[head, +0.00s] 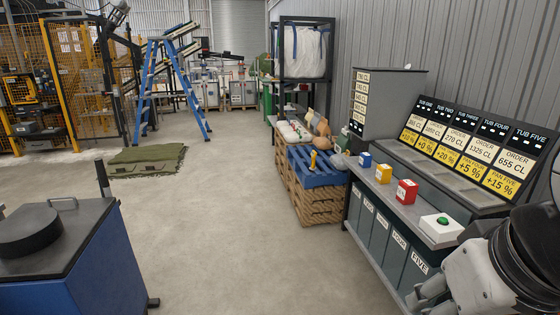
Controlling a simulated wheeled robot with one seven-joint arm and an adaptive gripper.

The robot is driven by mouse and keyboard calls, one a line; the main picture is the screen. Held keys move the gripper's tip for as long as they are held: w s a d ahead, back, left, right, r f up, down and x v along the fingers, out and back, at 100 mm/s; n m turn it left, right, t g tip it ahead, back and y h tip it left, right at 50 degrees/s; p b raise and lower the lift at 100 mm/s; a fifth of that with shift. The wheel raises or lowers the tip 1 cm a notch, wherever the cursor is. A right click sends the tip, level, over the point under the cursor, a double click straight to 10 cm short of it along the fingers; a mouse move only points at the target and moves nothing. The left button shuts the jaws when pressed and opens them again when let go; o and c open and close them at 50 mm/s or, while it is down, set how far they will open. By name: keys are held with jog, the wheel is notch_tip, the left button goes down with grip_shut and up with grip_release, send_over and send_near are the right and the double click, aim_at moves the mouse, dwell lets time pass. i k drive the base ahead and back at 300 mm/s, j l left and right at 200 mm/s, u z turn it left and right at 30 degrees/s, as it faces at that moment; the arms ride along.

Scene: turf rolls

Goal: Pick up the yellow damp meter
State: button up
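A small upright yellow object (313,159), which looks like the yellow damp meter, stands on a blue pallet top (318,178) in the middle distance, right of centre. It is too small to make out any detail. My gripper (428,293) is at the lower right corner, partly cut off by the frame's edge, by the front of the tub bench. It is far from the yellow object, and its finger opening cannot be made out.
A bench (408,210) with small blue, yellow and red boxes and a green button stands at right. A blue cabinet (70,265) is at lower left. Folded turf (147,160) and a blue ladder (178,85) are farther back. The middle floor (230,230) is clear.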

aim_at(313, 154)
jog(key=i, duration=3.65)
jog(key=i+u, duration=0.15)
jog(key=i, duration=0.45)
jog(key=i+l+u, duration=0.15)
jog(key=i, duration=0.4)
